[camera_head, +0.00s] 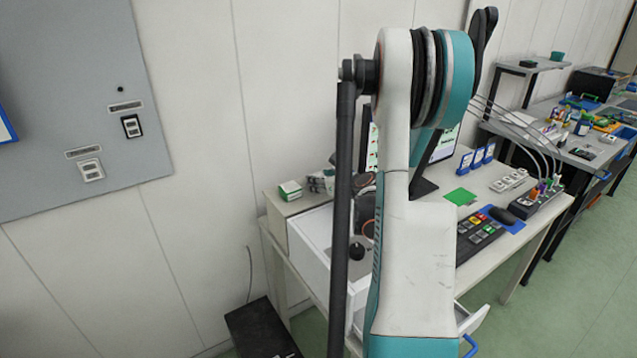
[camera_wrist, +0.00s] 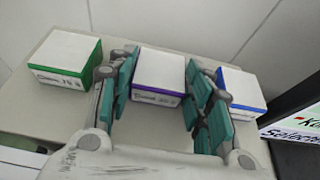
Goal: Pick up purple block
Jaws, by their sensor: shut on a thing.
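The purple block (camera_wrist: 159,72) is a white box with a purple band and printed label, in the middle of the wrist view. My gripper (camera_wrist: 160,84) has one teal-padded finger on each side of it and is shut on it. The block sits upright at the level of its neighbours; whether it is clear of the surface below cannot be told. In the head view my arm covers most of this spot, and the purple block cannot be made out there.
A green-banded box (camera_wrist: 66,58) stands left of my left finger, and a blue-banded box (camera_wrist: 241,90) stands close beside my right finger. They share a pale surface (camera_wrist: 50,116) by the wall. A dark monitor (camera_wrist: 294,112) is at the right. A keyboard (camera_head: 478,236) lies on the desk.

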